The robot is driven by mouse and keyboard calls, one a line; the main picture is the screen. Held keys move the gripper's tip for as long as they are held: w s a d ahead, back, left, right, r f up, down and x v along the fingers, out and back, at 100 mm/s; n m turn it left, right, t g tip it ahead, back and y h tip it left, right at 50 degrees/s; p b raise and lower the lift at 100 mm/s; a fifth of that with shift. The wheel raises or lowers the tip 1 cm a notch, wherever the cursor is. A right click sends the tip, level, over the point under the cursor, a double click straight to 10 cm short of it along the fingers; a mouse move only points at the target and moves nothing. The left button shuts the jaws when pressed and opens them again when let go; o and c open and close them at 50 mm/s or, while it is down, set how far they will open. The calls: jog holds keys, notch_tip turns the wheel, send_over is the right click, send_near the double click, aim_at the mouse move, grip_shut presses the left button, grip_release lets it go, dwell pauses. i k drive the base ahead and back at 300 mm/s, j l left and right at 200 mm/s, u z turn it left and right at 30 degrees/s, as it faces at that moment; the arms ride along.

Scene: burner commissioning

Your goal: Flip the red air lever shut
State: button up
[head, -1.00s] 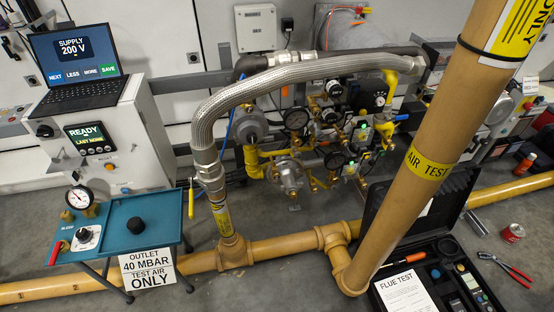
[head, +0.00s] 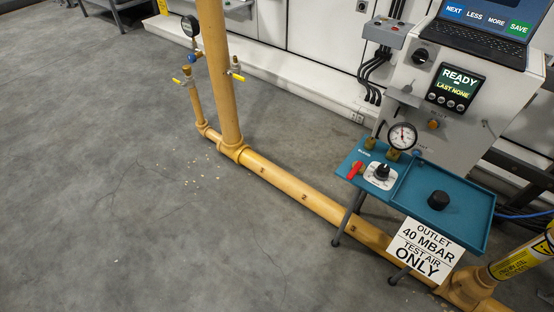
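The red air lever (head: 355,170) sits at the left end of a small teal bench (head: 464,214) in the head view. It is short and slanted, beside a white plate with a black knob (head: 382,171). I cannot tell from its slant whether it is open or shut. A round pressure gauge (head: 402,136) stands on brass fittings behind the knob. My gripper is not in view.
A yellow pipe (head: 317,202) runs along the floor under the bench. A tall pipe (head: 218,75) with yellow-handled valves rises at the left. A grey cabinet with a READY display (head: 457,87) stands behind the bench. Open floor (head: 120,200) lies to the left.

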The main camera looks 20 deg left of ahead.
aim_at(358, 165)
jog(key=i+j+u, duration=0.2)
jog(key=i+l+u, duration=0.2)
jog(key=i+l, duration=0.35)
jog(key=l, duration=0.15)
